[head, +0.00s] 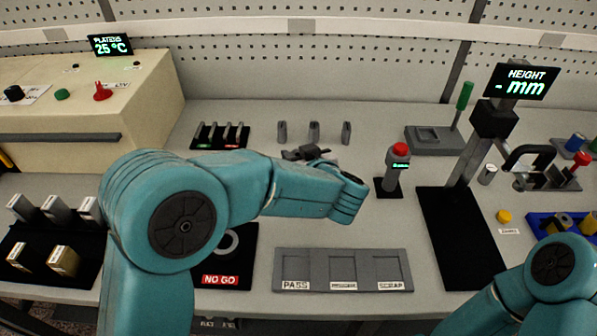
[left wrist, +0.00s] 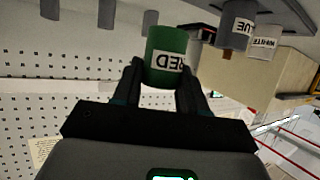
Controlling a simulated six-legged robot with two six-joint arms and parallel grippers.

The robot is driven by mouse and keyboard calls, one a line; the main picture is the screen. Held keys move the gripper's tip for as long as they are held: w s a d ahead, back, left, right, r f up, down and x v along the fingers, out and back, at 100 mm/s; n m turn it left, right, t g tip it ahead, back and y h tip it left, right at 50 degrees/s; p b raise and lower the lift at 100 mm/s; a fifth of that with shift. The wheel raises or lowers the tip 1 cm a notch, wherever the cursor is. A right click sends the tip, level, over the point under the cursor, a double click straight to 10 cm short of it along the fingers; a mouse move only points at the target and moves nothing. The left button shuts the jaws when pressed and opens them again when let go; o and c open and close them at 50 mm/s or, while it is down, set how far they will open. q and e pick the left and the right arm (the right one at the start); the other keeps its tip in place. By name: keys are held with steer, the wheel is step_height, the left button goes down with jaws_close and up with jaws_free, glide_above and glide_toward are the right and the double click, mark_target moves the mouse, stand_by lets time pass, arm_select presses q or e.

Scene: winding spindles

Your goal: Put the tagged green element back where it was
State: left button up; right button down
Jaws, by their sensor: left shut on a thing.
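My left gripper (head: 310,153) reaches over the bench to just in front of the three grey posts (head: 314,132). In the left wrist view the gripper (left wrist: 163,82) is shut on a green cylinder (left wrist: 165,45) with a white tag that appears to read RED. In the head view the green cylinder cannot be made out. Grey cylinders tagged BLUE (left wrist: 237,22) and WHITE (left wrist: 264,42) show beside it in the left wrist view, apart from the fingers. A small black rack (head: 197,144) with several slim pieces stands left of the gripper. My right gripper is out of view.
A red-topped grey device (head: 393,168) stands right of my left gripper. A grey three-bay tray (head: 318,258) marked PASS lies in front. A NO GO plate (head: 220,265) lies partly behind my arm. A height gauge (head: 492,120) and cream oven (head: 150,85) flank the bench.

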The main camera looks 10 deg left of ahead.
arm_select(q)
steer(key=shift+f+b, duration=0.3)
steer(key=shift+f, duration=2)
steer(key=shift+f, duration=0.25)
steer(key=o, duration=1.2)
steer(key=shift+c, duration=0.2)
steer(key=shift+r, duration=0.1)
